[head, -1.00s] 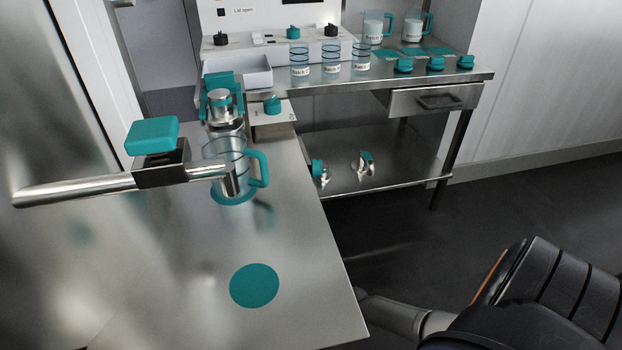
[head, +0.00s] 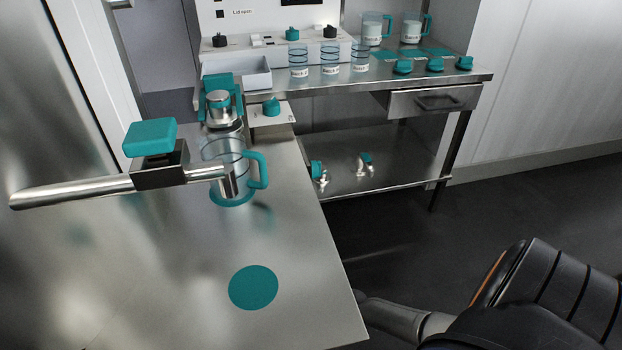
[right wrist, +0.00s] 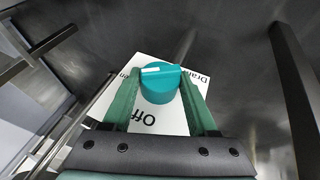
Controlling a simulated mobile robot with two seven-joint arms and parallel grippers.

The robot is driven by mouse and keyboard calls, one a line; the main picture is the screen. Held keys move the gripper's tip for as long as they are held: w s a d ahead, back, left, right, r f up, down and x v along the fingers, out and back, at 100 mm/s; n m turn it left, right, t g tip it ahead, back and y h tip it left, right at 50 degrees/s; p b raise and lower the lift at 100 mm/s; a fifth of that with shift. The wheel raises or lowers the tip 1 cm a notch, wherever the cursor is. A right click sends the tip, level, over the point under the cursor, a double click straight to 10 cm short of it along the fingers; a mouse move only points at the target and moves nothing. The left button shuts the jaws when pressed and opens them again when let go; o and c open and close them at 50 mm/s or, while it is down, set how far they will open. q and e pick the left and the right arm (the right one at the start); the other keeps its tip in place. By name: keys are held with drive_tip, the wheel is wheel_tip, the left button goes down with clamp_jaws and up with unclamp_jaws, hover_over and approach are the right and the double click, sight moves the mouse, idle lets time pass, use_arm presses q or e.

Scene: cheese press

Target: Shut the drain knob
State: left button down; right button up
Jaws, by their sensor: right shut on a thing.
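In the right wrist view, a round teal drain knob (right wrist: 158,92) with a raised bar sits on a white plate (right wrist: 176,118). The plate reads "Off" near my gripper, part of "Drain" at the right, and "en" from a partly hidden word at the left. A white mark lies on the left half of the bar, on the side of the "en" letters. My right gripper (right wrist: 163,80) is shut on the knob, one green finger on each side. In the head view my right arm enters at lower right and its gripper is hidden. My left gripper is not in view.
A steel table (head: 190,290) with a teal disc (head: 253,287) and a clear jug (head: 222,165) fills the left. A pipe with a teal handle (head: 150,137) crosses above it. Behind stands a bench (head: 455,75) with cups and knobs. Dark floor (head: 440,235) is open at right.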

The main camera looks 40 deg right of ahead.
drive_tip(key=shift+c, duration=0.8)
